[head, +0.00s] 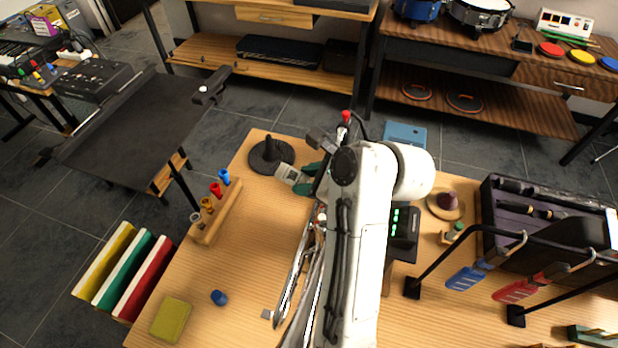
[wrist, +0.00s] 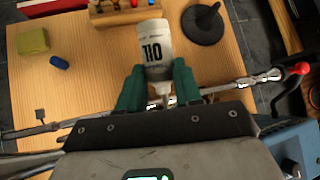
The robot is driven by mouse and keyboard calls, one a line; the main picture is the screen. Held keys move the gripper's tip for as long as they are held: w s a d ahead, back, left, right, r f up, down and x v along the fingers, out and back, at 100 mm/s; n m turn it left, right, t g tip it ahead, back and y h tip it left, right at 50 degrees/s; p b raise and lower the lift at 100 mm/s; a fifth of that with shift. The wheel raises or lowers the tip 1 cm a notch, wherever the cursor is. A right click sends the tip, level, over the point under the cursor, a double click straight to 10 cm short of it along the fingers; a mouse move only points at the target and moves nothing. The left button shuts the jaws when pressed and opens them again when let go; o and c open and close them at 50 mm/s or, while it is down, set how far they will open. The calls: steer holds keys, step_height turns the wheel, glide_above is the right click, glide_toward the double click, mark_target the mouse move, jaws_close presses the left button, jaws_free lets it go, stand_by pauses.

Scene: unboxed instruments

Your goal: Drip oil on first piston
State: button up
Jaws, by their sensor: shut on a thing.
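My gripper (head: 308,180) has green fingers shut on a pale bottle (head: 287,174) above the table's far part.
A wooden rack (head: 218,215) with several coloured pieces stands at left. A black disc stand (head: 271,155) is beside the bottle. A black case (head: 490,215) and hanging tools (head: 466,277) crowd the right.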

mark_target(283, 170)
steer(key=a+r, duration=0.1)
steer(key=w+a+p, duration=0.1)
steer(key=a, duration=0.1)
steer(key=w+a+r+p, duration=0.1)
steer(key=shift+a+r, duration=0.3)
steer(key=shift+r, duration=0.05)
steer(key=shift+w+a+r, duration=0.1)
steer(key=shift+a+r, duration=0.05)
steer(key=shift+a, duration=0.25)
